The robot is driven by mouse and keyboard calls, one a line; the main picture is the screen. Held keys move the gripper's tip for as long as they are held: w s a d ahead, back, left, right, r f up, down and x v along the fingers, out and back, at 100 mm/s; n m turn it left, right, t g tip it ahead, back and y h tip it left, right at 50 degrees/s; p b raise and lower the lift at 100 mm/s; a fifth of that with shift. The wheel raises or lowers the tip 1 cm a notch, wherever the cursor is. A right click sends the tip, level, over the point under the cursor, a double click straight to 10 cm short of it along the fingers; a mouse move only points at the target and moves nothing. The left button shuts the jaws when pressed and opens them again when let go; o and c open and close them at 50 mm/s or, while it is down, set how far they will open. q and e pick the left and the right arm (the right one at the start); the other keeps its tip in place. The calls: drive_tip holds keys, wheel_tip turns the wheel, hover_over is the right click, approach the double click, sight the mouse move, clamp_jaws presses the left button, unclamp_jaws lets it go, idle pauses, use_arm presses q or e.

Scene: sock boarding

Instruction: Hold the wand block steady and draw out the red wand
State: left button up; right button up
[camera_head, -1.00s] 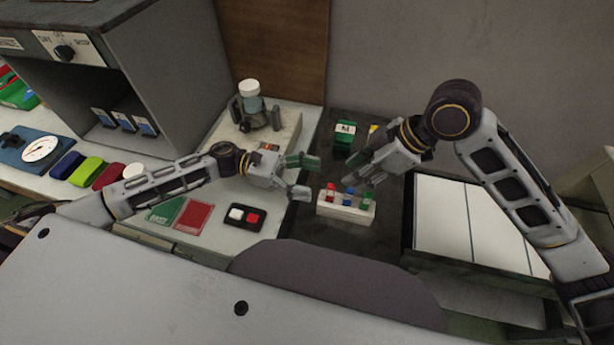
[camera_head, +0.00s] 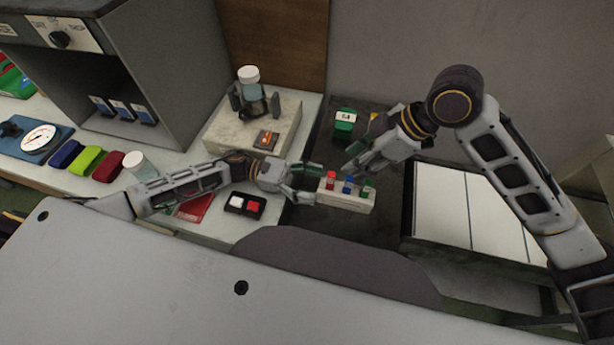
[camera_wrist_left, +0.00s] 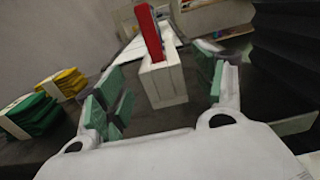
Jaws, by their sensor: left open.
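The white wand block (camera_head: 347,200) stands on the dark mat with red, blue and green wands in it. The red wand (camera_head: 331,180) is at its left end. My left gripper (camera_head: 313,184) is open at the block's left end. In the left wrist view, the block (camera_wrist_left: 164,88) and red wand (camera_wrist_left: 151,35) stand ahead, between the lines of the spread fingers (camera_wrist_left: 160,80), with gaps on both sides. My right gripper (camera_head: 352,168) points down-left just behind the block, near the wands. Whether its fingers are apart is unclear.
A green stack (camera_head: 344,130) stands behind the block; the left wrist view also shows a yellow stack (camera_wrist_left: 66,82). A white panelled tray (camera_head: 441,207) is to the right. A small dark tray with white and red pieces (camera_head: 244,207) lies left. Dark mat in front of the block is clear.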

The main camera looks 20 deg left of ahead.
sight(325, 187)
use_arm(q)
drive_tip(key=shift+d, duration=3.3)
drive_tip(key=shift+c, duration=0.2)
drive_tip(key=c, duration=1.2)
use_arm(e)
drive_tip(key=shift+o, duration=0.4)
